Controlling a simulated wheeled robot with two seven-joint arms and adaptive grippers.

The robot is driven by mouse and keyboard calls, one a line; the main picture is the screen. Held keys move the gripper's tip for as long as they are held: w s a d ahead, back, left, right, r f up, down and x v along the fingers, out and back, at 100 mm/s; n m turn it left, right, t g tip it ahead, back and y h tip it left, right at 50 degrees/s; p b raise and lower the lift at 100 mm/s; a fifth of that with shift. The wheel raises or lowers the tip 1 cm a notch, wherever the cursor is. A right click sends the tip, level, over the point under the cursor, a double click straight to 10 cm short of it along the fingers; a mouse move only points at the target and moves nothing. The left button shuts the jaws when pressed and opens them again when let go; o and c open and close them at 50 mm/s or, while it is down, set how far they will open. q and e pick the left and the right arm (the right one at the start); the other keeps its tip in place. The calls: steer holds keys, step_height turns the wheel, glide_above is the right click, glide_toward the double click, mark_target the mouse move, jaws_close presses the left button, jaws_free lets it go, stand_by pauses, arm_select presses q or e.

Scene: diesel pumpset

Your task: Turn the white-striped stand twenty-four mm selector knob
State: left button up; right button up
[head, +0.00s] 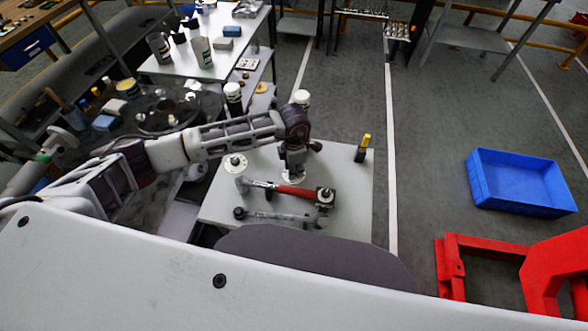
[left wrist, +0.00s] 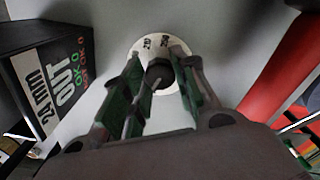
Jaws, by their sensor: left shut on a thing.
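The selector knob (left wrist: 159,75) is a dark round knob in the middle of a white dial plate (left wrist: 172,50) with printed marks. My left gripper (left wrist: 157,92) has its green-padded fingers closed around it, hiding much of the knob and plate. A black block (left wrist: 47,75) printed "24 mm" and "OUT" stands to the left in the left wrist view. White stripes on the stand cannot be made out. In the head view my left gripper (head: 293,165) points down at a white disc on the grey table (head: 350,185). My right gripper is not in view.
Another white dial (head: 235,164) is left. A yellow-and-black item (head: 363,148) stands right. A blue crate (head: 520,184) and red frame (head: 485,247) are on the floor.

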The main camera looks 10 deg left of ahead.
arm_select(q)
steer(key=shift+n+b, duration=0.3)
steer(key=shift+n, duration=1.1)
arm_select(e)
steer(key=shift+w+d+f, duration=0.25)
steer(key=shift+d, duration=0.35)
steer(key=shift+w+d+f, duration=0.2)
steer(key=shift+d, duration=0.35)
arm_select(q)
steer(key=shift+w+r, duration=0.1)
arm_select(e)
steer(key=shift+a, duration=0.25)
arm_select(q)
steer(key=o, duration=1)
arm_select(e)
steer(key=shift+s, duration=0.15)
